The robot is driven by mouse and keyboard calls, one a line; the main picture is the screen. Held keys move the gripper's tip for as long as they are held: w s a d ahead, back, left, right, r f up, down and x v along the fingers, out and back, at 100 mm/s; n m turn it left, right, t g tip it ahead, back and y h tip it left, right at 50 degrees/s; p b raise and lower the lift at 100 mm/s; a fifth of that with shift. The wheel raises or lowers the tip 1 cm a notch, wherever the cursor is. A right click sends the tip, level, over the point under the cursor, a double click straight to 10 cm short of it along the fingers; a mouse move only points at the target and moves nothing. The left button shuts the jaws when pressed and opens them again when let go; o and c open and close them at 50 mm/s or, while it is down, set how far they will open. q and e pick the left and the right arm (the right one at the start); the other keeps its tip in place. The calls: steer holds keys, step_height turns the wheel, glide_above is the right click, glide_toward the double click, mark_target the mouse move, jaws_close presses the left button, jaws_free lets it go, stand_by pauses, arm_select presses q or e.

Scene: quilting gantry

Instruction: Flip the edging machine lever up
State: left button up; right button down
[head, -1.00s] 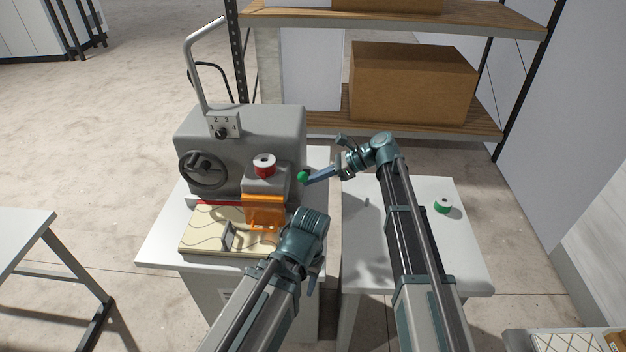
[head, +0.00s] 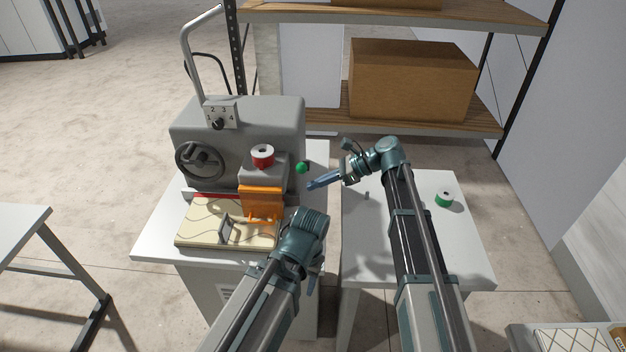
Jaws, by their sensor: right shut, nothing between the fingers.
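The edging machine (head: 235,130) is a grey housing on a white table at the left. Its lever shows as a green ball knob (head: 302,168) at the right side of the housing; the lever's arm is too small or hidden to make out. My right gripper (head: 310,186) is shut and empty, its blue-grey fingertips just below and right of the knob, with a small gap between them. My left arm reaches in front of the machine's lower right corner; its fingers are hidden behind its wrist.
A patterned quilt piece (head: 200,222) lies before the orange guard (head: 261,203). A green spool (head: 444,199) stands on the right white table (head: 455,240). A shelf with a cardboard box (head: 412,82) stands behind.

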arm_select(q)
steer(key=shift+r+p, duration=1.6)
steer(key=shift+r, duration=0.45)
arm_select(e)
steer(key=w+d+r, duration=0.3)
steer(key=d+r, duration=0.1)
steer(key=d, duration=0.4)
steer(key=shift+s, duration=0.15)
steer(key=s+a+f+n+g+h+b, duration=0.1)
steer(key=s+a+f+n+h, duration=0.15)
steer(key=s+f+n, duration=0.5)
steer(key=s+a+f+n+h+b, duration=0.15)
steer(key=s+f+n+h, duration=0.25)
steer(key=s, duration=0.6)
arm_select(q)
step_height(320, 180, down, 4)
steer(key=shift+f+b, duration=0.25)
steer(key=shift+b, duration=0.75)
arm_select(e)
steer(key=s+d+f+n+h, duration=0.1)
steer(key=s+d+n+h, duration=0.1)
steer(key=s+n, duration=0.3)
steer(key=s+d+f+n+t+h, duration=0.1)
steer(key=s+d+f+n+h, duration=0.1)
steer(key=s+d+n+h, duration=0.1)
steer(key=s+n+h, duration=0.1)
steer(key=s+n, duration=0.1)
steer(key=shift+d+f+n+h, duration=0.25)
steer(key=shift+d+n+h, duration=0.05)
steer(key=shift+n+h, duration=0.05)
